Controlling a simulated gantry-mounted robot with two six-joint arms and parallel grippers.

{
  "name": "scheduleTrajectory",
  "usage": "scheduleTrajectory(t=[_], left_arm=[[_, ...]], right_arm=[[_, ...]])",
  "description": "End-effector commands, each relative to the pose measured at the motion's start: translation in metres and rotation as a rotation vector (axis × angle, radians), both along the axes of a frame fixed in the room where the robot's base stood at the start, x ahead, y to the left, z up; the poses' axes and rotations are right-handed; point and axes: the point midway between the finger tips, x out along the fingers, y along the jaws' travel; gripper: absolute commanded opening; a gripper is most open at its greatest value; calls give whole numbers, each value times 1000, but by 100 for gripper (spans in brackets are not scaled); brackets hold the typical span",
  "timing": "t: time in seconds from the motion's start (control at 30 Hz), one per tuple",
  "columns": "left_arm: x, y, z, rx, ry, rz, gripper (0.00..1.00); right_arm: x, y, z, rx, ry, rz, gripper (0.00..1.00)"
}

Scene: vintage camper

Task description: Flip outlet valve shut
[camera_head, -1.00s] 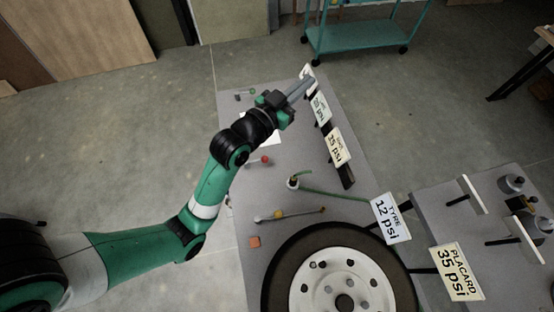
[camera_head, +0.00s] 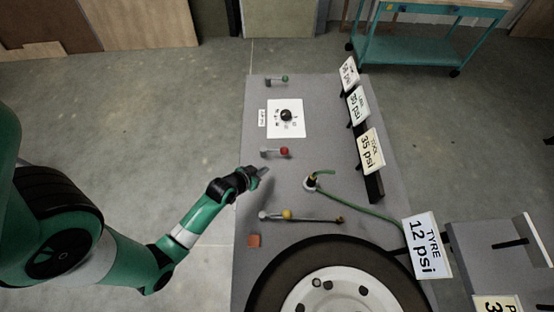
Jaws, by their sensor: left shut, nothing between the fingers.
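Three small lever valves stand on the grey bench (camera_head: 222,290). One has a green knob (camera_head: 285,78) at the far end, one a red knob (camera_head: 284,152) in the middle, and one a yellow knob (camera_head: 287,214) nearer the tyre. No readable label shows which is the outlet valve. My left gripper (camera_head: 264,171) is shut and empty, just left of and nearer than the red-knob lever, with a visible gap to the knob. My right gripper is out of view.
A white dial plate with a black knob (camera_head: 286,116) lies between the green and red levers. A green hose (camera_head: 350,205) runs from a fitting (camera_head: 311,182) toward the tyre (camera_head: 262,290). Placards, including one reading 35 psi (camera_head: 371,151), stand along the right. An orange block (camera_head: 254,240) lies at left.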

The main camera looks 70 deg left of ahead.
Motion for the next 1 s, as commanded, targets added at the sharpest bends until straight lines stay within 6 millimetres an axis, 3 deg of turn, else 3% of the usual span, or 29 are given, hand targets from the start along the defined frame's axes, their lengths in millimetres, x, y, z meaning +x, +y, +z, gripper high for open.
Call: scheduleTrajectory(t=[0.03, 0.27, 0.53, 1.0], left_arm=[[9, 5, -12, 1, -1, -1, 0], [41, 24, -45, 0, -1, -1, 0], [70, 41, -31, 0, -2, -1, 0], [75, 44, -29, 0, -1, -1, 0]], right_arm=[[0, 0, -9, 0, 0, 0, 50], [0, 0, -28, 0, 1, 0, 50], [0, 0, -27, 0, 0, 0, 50], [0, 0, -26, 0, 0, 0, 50]])
